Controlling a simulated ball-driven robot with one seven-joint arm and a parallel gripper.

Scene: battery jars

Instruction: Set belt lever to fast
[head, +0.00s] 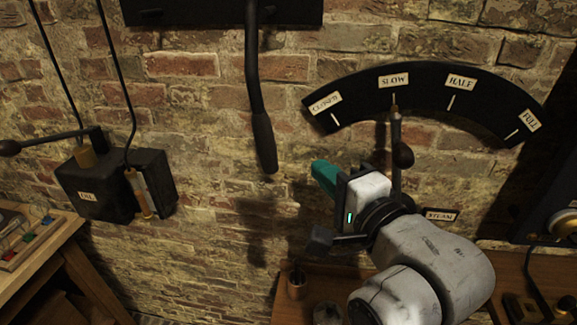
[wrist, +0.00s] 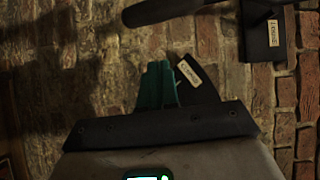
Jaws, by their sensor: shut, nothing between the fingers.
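A long black lever (head: 254,85) hangs from a dark plate (head: 220,12) at the top of the head view, with a thicker grip at its lower end. No label naming it shows there. In the wrist view a dark bar (wrist: 165,9), probably this lever, runs along the top edge towards a dark plate (wrist: 257,45) with a small, hard-to-read label, perhaps "LOOSE". My gripper (head: 324,174) has teal fingers, shut and empty, right of and slightly below the lever's grip. The fingers (wrist: 158,84) also show in the wrist view, apart from the bar.
A black arc (head: 345,98) marked CLOSED, SLOW, HALF and FULL is on the brick wall, its brass-tipped lever (head: 396,135) at SLOW just behind my arm. A black box (head: 115,185) with a side lever is at left. Benches stand below.

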